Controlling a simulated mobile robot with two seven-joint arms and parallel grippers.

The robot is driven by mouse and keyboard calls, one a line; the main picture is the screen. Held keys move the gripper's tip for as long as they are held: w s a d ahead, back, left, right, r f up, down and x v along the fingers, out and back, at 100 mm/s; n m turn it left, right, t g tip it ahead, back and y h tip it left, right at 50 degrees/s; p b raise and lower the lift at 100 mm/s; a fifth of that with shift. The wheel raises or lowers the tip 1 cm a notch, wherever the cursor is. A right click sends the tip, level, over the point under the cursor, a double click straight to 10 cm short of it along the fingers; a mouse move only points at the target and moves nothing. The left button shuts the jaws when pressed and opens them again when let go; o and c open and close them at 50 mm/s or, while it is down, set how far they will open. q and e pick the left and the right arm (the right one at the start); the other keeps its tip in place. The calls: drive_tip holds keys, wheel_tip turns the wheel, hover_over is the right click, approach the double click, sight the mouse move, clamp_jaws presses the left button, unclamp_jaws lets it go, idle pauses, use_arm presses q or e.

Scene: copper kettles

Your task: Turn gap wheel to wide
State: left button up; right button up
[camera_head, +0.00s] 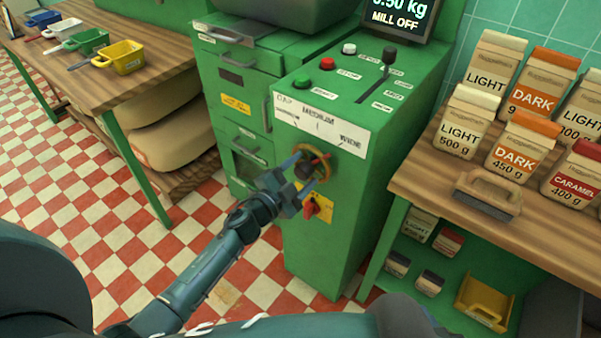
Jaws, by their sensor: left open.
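The gap wheel (325,161) is a brass-coloured ring with a red mark on the front of the green mill cabinet (335,225). Above it a white scale strip (320,124) reads MEDIUM in the middle and WIDE at the right; its left wording is too small to read surely. My left gripper (298,180) is open at the wheel's left and lower side, its fingers overlapping the wheel's hub. I cannot tell whether they touch it. The gripper hides part of the wheel, and which setting it points to is unclear. My right gripper is not in view.
A red switch (318,208) on a yellow plate sits just below the wheel. The mill top has green, red and white buttons and a black lever (388,62). The display (398,15) reads MILL OFF. A wooden shelf with labelled bags (462,122) stands close at right.

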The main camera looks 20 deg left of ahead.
use_arm(q)
drive_tip(key=v, duration=1.3)
drive_tip(key=shift+s, duration=0.1)
